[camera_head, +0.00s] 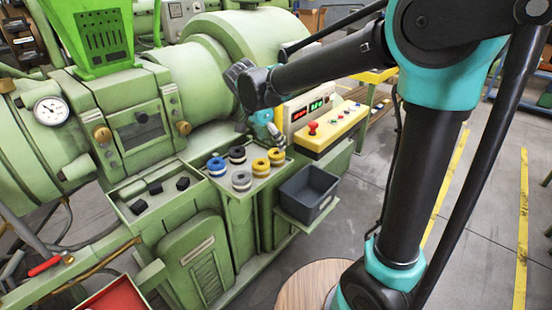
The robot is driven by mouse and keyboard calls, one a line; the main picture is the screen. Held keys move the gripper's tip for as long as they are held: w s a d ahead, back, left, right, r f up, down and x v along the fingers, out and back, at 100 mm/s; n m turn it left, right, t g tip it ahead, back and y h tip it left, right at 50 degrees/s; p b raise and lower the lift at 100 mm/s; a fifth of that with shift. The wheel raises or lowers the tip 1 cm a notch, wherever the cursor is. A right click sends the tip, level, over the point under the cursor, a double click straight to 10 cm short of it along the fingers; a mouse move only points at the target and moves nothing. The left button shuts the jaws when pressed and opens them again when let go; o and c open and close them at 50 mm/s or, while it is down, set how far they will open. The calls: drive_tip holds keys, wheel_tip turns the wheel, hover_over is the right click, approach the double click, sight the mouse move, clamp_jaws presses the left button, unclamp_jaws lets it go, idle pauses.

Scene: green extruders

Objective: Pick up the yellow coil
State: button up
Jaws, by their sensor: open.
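Two yellow coils sit on a small green tray (222,181) on the machine's front ledge: one yellow coil (261,167) and another yellow coil (276,156) just right of and behind it. My gripper (275,137) is just above and behind the right yellow coil, apart from it as far as I can tell. It is small in the picture and partly dark against the machine. Its jaws are open and hold nothing that I can see.
A blue coil (216,167), a black coil (237,155) and a grey coil (241,181) share the tray. A dark bin (308,193) stands to the right. A yellow control box (333,128) with a red button is close behind. Black blocks (155,188) lie in the left tray.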

sight(275, 153)
drive_tip(key=shift+x, duration=4)
drive_tip(key=shift+a, duration=0.2)
drive_tip(key=shift+c, duration=0.2)
drive_tip(key=c, duration=1.3)
drive_tip(key=shift+o, duration=0.2)
